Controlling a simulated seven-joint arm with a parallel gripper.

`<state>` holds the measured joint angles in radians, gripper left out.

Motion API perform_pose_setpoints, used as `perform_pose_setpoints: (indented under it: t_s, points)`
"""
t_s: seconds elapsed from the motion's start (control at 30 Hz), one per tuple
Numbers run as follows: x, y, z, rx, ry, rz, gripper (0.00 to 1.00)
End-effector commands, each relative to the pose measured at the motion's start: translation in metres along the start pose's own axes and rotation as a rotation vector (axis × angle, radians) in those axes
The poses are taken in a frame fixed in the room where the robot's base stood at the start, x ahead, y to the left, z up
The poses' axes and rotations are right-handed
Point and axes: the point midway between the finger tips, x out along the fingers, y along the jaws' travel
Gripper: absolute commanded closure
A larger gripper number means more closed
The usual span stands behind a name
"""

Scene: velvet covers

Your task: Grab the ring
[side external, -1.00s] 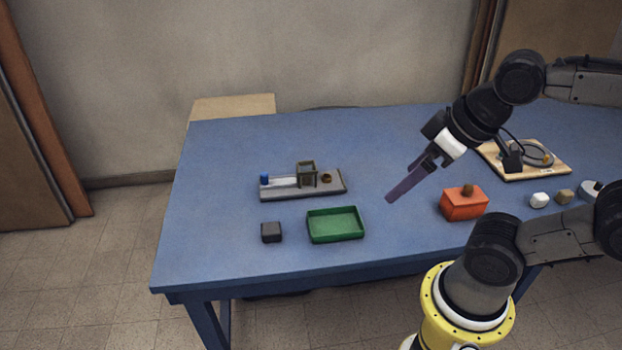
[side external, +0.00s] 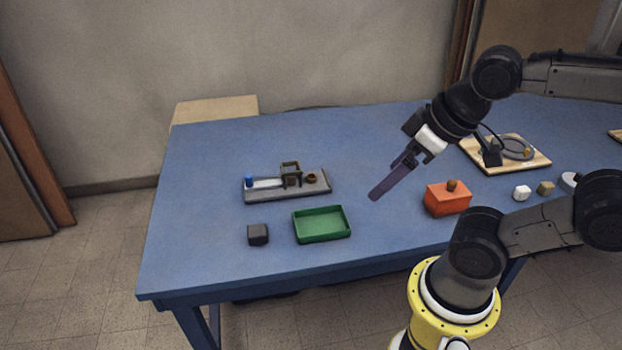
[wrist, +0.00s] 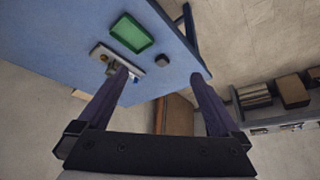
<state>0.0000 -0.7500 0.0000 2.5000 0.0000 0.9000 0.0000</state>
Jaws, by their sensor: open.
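A small brown ring-shaped piece (side external: 311,177) sits at the right end of a grey board (side external: 287,196). A dark square frame (side external: 291,170) stands on the board left of it. A larger grey ring (side external: 519,148) lies on a wooden board (side external: 537,166) at the back right. I cannot tell which ring is meant. My gripper (side external: 376,191) points down and left over the table, right of the grey board, clear of both rings. Its long purple fingers are apart and empty, as the wrist view (wrist: 160,79) shows. That view shows the grey board (wrist: 133,70) partly behind a finger.
A green tray (side external: 321,236) and a dark block (side external: 258,234) are at the front. An orange box (side external: 447,200) with a brown knob is right of my gripper. Small blocks (side external: 522,193) lie farther right. A blue piece (side external: 249,181) is on the grey board's left end. The back-left table is clear.

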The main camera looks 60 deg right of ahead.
Motion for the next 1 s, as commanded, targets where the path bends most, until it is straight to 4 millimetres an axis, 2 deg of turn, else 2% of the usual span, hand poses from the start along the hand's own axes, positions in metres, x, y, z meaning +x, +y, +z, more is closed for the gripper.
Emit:
perform_pose_setpoints:
  t_s: [0.13,0.27,0.57,0.73,0.87,1.0]
  points:
    - [0.000,0.000,0.000,0.000,0.000,0.000,0.00]
    - [0.000,0.000,0.000,0.000,0.000,0.000,0.23]
    - [0.000,0.000,0.000,0.008,0.000,0.000,0.23]
    - [-0.003,-0.001,0.000,0.123,-0.006,-0.003,0.23]
    - [-0.022,-0.003,-0.029,0.299,0.030,-0.018,0.23]
    - [-0.032,0.000,-0.072,0.503,0.016,-0.017,0.23]
